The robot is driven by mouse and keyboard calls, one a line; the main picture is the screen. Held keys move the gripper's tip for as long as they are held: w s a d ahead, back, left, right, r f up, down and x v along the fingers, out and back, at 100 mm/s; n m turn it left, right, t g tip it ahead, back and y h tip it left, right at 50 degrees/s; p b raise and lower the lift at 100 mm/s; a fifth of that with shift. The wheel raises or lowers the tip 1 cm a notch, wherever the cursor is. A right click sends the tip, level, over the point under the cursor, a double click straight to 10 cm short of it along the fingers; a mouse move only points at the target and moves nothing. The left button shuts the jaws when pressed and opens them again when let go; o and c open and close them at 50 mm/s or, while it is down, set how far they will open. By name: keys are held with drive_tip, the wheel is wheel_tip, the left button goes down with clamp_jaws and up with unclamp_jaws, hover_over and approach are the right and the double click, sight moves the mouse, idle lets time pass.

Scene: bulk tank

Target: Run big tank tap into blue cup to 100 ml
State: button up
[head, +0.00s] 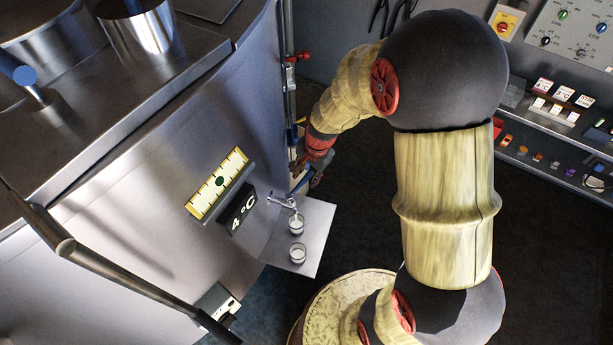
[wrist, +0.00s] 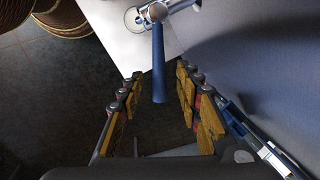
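The big steel tank (head: 130,200) fills the left of the head view. Its small metal tap (head: 284,203) sticks out low on the wall. A clear cup (head: 297,224) stands under the spout, and a second clear cup (head: 298,254) stands apart in front of it. I cannot make out blue on either cup, nor any liquid level. In the wrist view, the tap's blue lever (wrist: 158,62) reaches between the spread fingers of my gripper (wrist: 160,82), with a gap on both sides. My gripper also shows beside the tank wall in the head view (head: 306,177).
The cups stand on a pale square shelf (head: 318,225) at the tank's wall. A yellow gauge strip (head: 217,183) and a 4 °C display (head: 241,209) sit near the tap. A red-handled valve (head: 300,57) and pipe run behind my gripper. Dark floor lies below.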

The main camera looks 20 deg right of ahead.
drive_tip(key=shift+f, duration=0.2)
drive_tip(key=shift+c, duration=0.8)
clamp_jaws()
